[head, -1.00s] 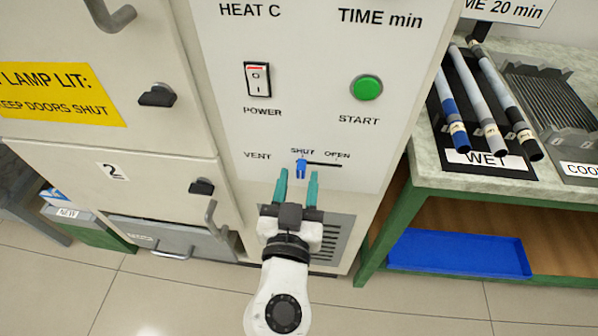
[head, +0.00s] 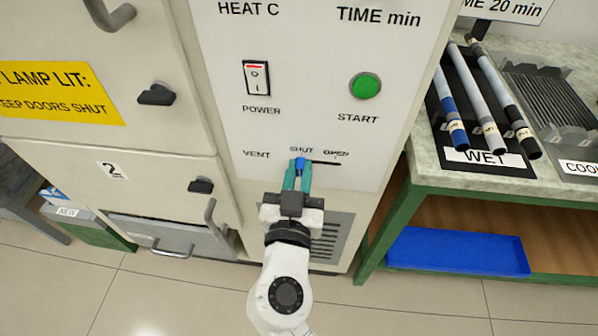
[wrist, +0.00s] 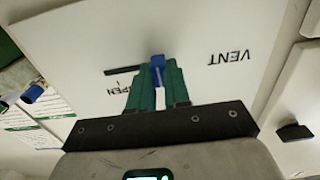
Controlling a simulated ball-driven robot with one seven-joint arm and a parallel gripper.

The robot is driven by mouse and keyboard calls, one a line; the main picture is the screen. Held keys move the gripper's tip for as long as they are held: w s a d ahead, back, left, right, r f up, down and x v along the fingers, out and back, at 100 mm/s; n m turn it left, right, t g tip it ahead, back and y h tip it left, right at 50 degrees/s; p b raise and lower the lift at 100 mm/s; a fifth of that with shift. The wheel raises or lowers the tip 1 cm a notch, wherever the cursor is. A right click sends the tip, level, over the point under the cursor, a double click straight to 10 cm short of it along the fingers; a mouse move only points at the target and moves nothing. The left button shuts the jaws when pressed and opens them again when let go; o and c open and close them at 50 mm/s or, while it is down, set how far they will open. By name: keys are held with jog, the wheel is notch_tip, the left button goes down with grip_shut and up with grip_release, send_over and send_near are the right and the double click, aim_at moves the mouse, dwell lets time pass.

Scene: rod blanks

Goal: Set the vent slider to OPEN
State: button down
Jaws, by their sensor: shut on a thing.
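The blue vent slider knob (head: 300,163) sits at the SHUT end, the left end, of its dark slot (head: 324,163) on the white control panel. The OPEN label (head: 336,153) stands over the right end of the slot. My gripper (head: 298,172) has its teal fingers closed on the knob from the front. The wrist view, turned upside down, also shows the blue knob (wrist: 157,66) between the two fingertips, with the slot (wrist: 122,70) running off to the left. The SHUT label is hidden there.
Above the slider are the POWER rocker switch (head: 256,78) and the green START button (head: 365,86). A bench at the right holds a WET rack (head: 487,157) with rods. A door handle (head: 212,213) sticks out at lower left.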

aim_at(337, 163)
dwell(0.4)
jog(key=d+b, duration=0.2)
jog(key=d, duration=0.3)
jog(key=shift+s+d+f, duration=0.1)
jog(key=shift+s+d, duration=0.05)
jog(key=shift+d, duration=0.55)
jog(key=c, duration=1.1)
grip_release()
jog(key=shift+d, duration=0.15)
